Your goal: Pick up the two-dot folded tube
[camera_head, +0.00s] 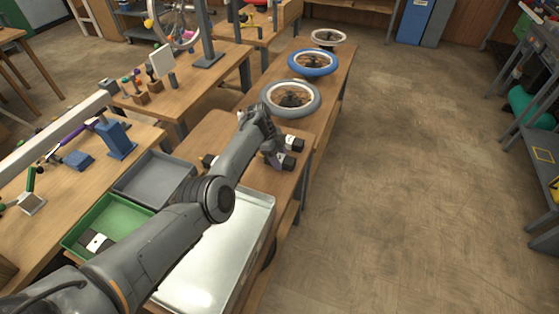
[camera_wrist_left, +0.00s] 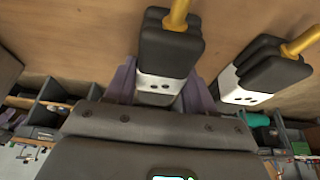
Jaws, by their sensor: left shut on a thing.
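The folded tube (camera_wrist_left: 168,60) held by my left gripper (camera_wrist_left: 160,92) is black with a white band, two dark dots and a gold rod at its far end. The purple fingers stand on both sides of it in the left wrist view. A similar black tube (camera_wrist_left: 270,68) with a white band and several dots lies beside it, outside the fingers. In the head view, my left gripper (camera_head: 272,148) is low over the wooden table, partly hidden by my arm. Black-and-white tube ends (camera_head: 292,144) show beside it. My right gripper is not in view.
A silver tray (camera_head: 232,240) lies on the table's near part. To its left are a grey bin (camera_head: 155,180) and a green bin (camera_head: 112,212) holding a black-and-white piece (camera_head: 95,240). Wheels (camera_head: 290,98) lie farther back. The floor at right is clear.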

